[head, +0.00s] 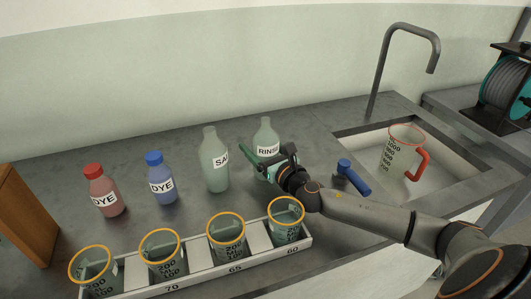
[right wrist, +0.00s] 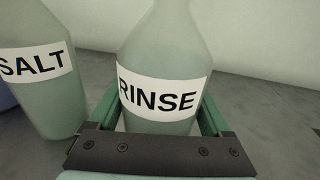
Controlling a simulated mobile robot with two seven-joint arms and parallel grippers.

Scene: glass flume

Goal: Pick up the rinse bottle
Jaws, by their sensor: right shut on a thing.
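The rinse bottle (head: 266,136), pale green and translucent with a white RINSE label, stands upright on the grey counter. It fills the middle of the right wrist view (right wrist: 165,62). My right gripper (head: 256,160) reaches in from the right and is shut on the bottle's lower body, with a green finger on each side in the right wrist view (right wrist: 160,118). The bottle's base is hidden behind the gripper in both views. My left gripper is not in view.
The SALT bottle (head: 213,165) stands close on the left. Blue-capped (head: 161,180) and red-capped (head: 103,193) DYE bottles stand farther left. A rack (head: 205,268) of orange-rimmed beakers lies in front. A sink (head: 440,182) with a jug (head: 398,155) is on the right.

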